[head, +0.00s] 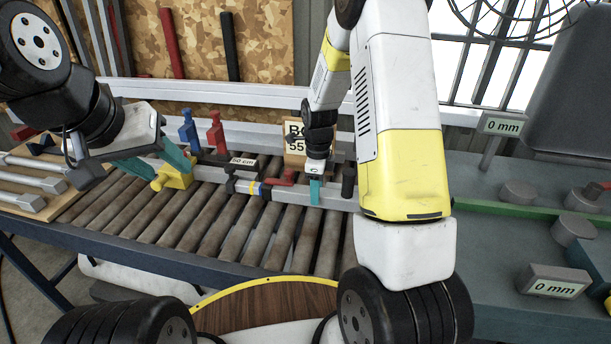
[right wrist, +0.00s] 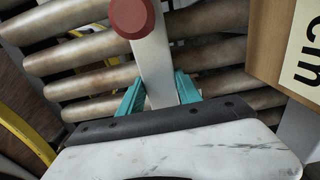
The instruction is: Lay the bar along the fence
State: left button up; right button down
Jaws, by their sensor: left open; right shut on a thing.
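The pale bar (head: 333,202) lies low over the rollers, with blue and yellow bands on its left part. My right gripper (head: 315,190) is shut on it. In the right wrist view the bar (right wrist: 158,70) runs between the teal fingers (right wrist: 160,95) and ends in a dark red cap. My right arm hides what lies at the bar's right in the head view. The fence seems to be the pale rail (head: 268,127) behind the rollers; whether the bar touches it I cannot tell. My left gripper (head: 155,164) is open, close to a yellow block (head: 172,181); contact is unclear.
A stop labelled 50 cm (head: 242,162) and a red-handled clamp (head: 281,181) stand by the bar. Blue (head: 188,132) and red (head: 215,132) clamps stand behind. Several spare bars (head: 30,183) lie left. A sign (head: 296,138) stands behind my right gripper. The front rollers (head: 200,222) are clear.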

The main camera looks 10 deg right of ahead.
jog(key=shift+s+d, duration=0.15)
jog(key=shift+d, duration=0.3)
jog(key=c, duration=0.7)
grip_release()
jog(key=shift+c, duration=0.2)
jog(key=shift+d, duration=0.1)
notch_tip(320, 180, up, 8)
jog(key=shift+f, duration=0.1)
jog(key=shift+s, duration=0.1)
